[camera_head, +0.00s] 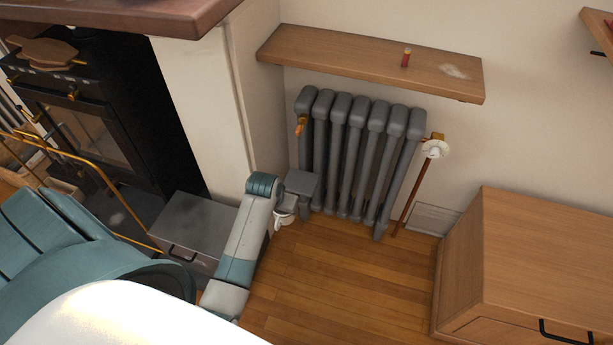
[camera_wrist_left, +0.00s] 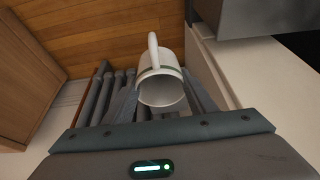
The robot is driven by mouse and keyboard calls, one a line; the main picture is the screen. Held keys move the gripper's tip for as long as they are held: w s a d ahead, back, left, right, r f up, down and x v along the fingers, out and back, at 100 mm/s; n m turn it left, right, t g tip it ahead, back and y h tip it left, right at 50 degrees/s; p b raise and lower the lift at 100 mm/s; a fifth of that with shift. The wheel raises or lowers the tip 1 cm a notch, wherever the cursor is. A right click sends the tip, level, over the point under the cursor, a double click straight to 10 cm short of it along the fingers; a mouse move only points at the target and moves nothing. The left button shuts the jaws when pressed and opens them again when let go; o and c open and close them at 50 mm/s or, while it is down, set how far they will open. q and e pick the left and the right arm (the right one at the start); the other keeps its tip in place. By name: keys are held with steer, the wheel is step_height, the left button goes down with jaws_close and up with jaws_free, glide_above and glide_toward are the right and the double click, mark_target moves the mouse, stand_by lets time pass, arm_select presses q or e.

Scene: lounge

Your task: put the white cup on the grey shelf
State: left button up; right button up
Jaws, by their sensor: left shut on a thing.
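My left gripper (camera_head: 298,192) hangs in front of the left end of the radiator. It is shut on the white cup (camera_head: 284,219), which shows only partly below the gripper in the head view. In the left wrist view, the white cup (camera_wrist_left: 160,88) sits between the two fingers (camera_wrist_left: 160,100), its mouth facing the camera and its handle (camera_wrist_left: 153,48) pointing away. A thin dark band runs round the cup. I see no shelf that is clearly grey; the wall shelf (camera_head: 340,58) above the radiator is brown wood. My right gripper is not in view.
A grey radiator (camera_head: 355,150) stands behind the gripper. A grey box with a black handle (camera_head: 195,225) is left of my arm, beside a black stove (camera_head: 95,110). A wooden cabinet (camera_head: 545,250) stands right. Floor between is clear.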

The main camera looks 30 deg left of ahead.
arm_select(q)
steer(key=shift+s+a+f, duration=0.2)
steer(key=shift+f, duration=0.05)
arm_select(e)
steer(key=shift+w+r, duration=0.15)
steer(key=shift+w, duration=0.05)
arm_select(q)
steer(key=shift+w, duration=0.1)
